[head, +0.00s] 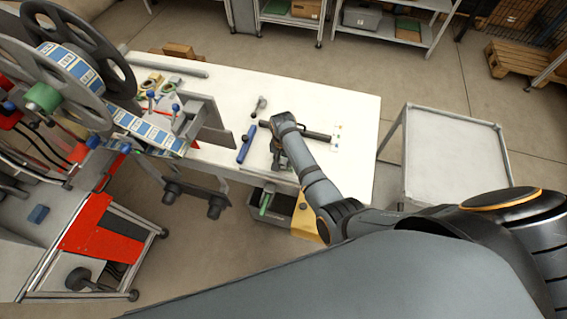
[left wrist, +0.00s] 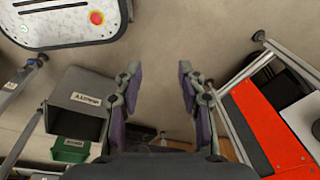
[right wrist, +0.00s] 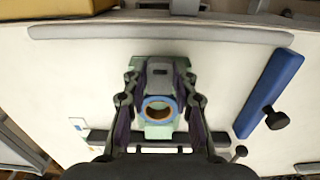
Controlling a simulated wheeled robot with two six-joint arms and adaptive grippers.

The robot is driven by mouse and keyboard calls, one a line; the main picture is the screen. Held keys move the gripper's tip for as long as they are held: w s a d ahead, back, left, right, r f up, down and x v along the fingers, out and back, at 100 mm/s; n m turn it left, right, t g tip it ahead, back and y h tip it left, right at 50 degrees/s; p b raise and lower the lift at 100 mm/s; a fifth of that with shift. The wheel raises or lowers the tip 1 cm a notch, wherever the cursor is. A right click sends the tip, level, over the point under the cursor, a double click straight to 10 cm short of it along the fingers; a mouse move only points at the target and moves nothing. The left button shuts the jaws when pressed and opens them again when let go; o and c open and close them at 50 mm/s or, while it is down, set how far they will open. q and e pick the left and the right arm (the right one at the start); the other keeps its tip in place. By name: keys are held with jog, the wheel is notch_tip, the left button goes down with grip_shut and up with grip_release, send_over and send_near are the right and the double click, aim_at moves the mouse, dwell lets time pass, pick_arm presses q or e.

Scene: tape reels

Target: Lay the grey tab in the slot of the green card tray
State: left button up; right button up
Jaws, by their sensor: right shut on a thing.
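In the right wrist view my right gripper (right wrist: 160,84) is shut on a grey piece (right wrist: 159,68), which I take to be the grey tab. Just below it in the picture is a round ring (right wrist: 160,108), blue outside and orange inside. A pale green piece (right wrist: 159,131) shows around the ring, probably the green card tray; its slot is hidden. In the head view my right gripper (head: 277,161) is over the white table, largely covered by my arm. My left gripper (left wrist: 158,78) is open and empty, with floor beyond its fingers.
A blue bar (head: 246,144) lies on the white table (head: 350,105), left of my right gripper. A reel machine (head: 75,85) stands at the left. A grey trolley (head: 455,150) stands at the right. A grey bin (left wrist: 78,100) and a green bin (left wrist: 72,149) show in the left wrist view.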

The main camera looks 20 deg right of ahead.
jog(key=shift+s+a+r, duration=0.1)
jog(key=shift+s+r, duration=0.05)
jog(key=shift+s+a+f, duration=0.1)
jog(key=shift+f, duration=0.5)
jog(key=o, duration=0.5)
jog(key=shift+c, duration=0.2)
jog(key=shift+o, duration=1.3)
pick_arm(q)
jog(key=shift+s+a+f, duration=0.1)
jog(key=shift+s, duration=0.35)
jog(key=shift+s+a+f, duration=0.1)
jog(key=shift+s, duration=0.3)
